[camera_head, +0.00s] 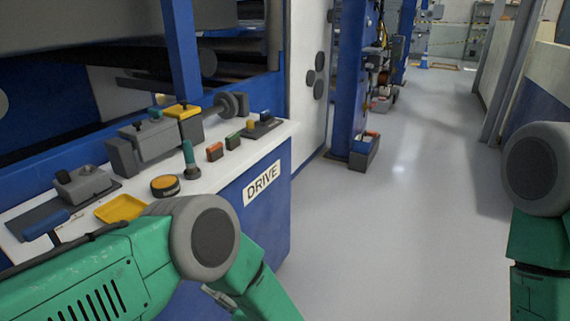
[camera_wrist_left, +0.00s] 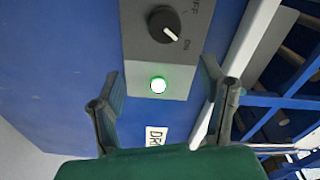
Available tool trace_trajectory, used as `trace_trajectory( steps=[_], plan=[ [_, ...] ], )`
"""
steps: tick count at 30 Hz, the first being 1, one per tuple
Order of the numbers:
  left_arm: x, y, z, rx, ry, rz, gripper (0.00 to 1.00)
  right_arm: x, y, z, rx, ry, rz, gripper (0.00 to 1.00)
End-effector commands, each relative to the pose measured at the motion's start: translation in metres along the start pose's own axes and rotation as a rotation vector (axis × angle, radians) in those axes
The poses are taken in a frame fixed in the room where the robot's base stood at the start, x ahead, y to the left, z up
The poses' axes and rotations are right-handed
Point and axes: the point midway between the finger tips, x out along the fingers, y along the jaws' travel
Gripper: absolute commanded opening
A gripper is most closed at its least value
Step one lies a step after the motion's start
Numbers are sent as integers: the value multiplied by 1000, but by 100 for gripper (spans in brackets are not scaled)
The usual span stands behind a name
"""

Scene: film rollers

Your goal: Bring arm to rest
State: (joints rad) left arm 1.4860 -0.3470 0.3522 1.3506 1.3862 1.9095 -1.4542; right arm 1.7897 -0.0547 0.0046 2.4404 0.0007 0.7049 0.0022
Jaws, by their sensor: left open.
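My left arm (camera_head: 208,240) is green with a grey joint and reaches across the front of the console in the head view. Only a small grey part of my left gripper (camera_head: 218,297) shows below it; the rest is hidden by the arm. In the left wrist view my left gripper (camera_wrist_left: 163,82) is open, with nothing between its fingers. Beyond it are a dark rotary knob (camera_wrist_left: 163,25) on a grey plate and a lit green light (camera_wrist_left: 158,85). My right arm (camera_head: 538,190) shows at the right edge; its gripper is out of frame.
The white console top (camera_head: 205,185) carries switches, a yellow tray (camera_head: 120,208) and a round yellow-topped button (camera_head: 165,186). A DRIVE label (camera_head: 262,182) is on its blue side. A blue post (camera_head: 352,80) stands farther back. The grey aisle floor (camera_head: 420,200) is clear.

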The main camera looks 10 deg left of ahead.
Motion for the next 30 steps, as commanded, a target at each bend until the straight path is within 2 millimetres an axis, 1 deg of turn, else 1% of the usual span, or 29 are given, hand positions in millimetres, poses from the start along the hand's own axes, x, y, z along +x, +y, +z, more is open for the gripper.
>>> trace_trajectory(
  steps=[2,5,7,8,9,11,12,14,15,18,19,21,24,26,30],
  plan=[
    [15,2,-3,-57,80,65,64,-6,0,0,0,0,0,0],
    [37,14,-2,-164,218,255,64,-14,0,0,0,-1,0,0],
    [45,24,9,-226,280,457,64,-22,0,-1,0,-1,0,0],
    [47,27,18,-243,287,552,64,-25,0,-1,0,-1,0,0],
    [46,31,34,-258,278,681,64,-28,0,-1,0,-1,0,0],
    [39,31,66,-263,219,873,64,-34,0,-2,0,-1,0,0],
    [31,28,93,-256,152,994,64,-38,0,-2,0,-1,0,0],
    [17,17,134,-235,27,1147,64,-42,0,-2,0,-1,0,0],
    [7,8,159,-218,-56,1222,64,-45,0,-2,0,-1,0,0],
    [-14,-17,210,-172,-242,1346,64,-48,0,-2,0,-1,0,0],
    [-19,-24,222,-160,-289,1369,64,-49,0,-2,0,-1,0,0],
    [-30,-39,244,-136,-379,1409,64,-51,0,-2,0,-1,0,0],
    [-38,-53,262,-114,-458,1437,64,-52,0,-2,0,-1,0,0],
    [-42,-57,268,-105,-482,1445,64,-52,0,-2,0,-1,0,0],
    [-42,-58,269,-104,-486,1446,64,-52,0,-2,0,-1,0,0]
  ],
)
